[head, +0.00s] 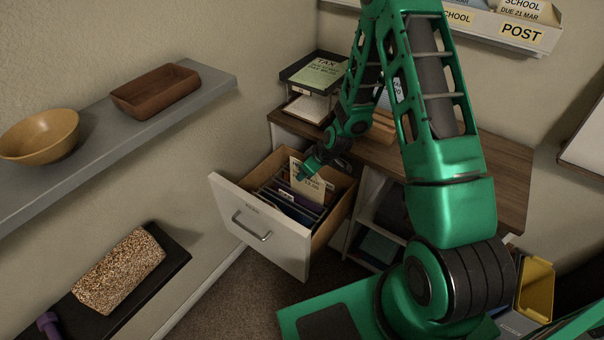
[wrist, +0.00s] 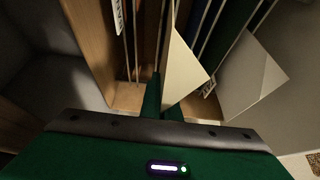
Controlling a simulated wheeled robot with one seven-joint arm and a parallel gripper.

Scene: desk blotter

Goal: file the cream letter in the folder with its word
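The cream letter (head: 308,188) stands upright in the open drawer (head: 262,232), among the folders, with its upper part showing; its printed lines are too small to read surely. My gripper (head: 306,171) is at the letter's top edge. In the wrist view my gripper's green fingers (wrist: 162,103) are close together on the letter (wrist: 186,70), one on each side. Folders (head: 290,212) in dark, purple and blue tones hang in the drawer. White tabs show, one of them in the wrist view (wrist: 118,16), but I cannot read their words.
The drawer's wooden side walls and white front hem the folders in. A desk (head: 480,170) stands behind, with a paper tray marked TAX (head: 320,73) at its left. A wall rack marked POST (head: 522,31) is at upper right.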

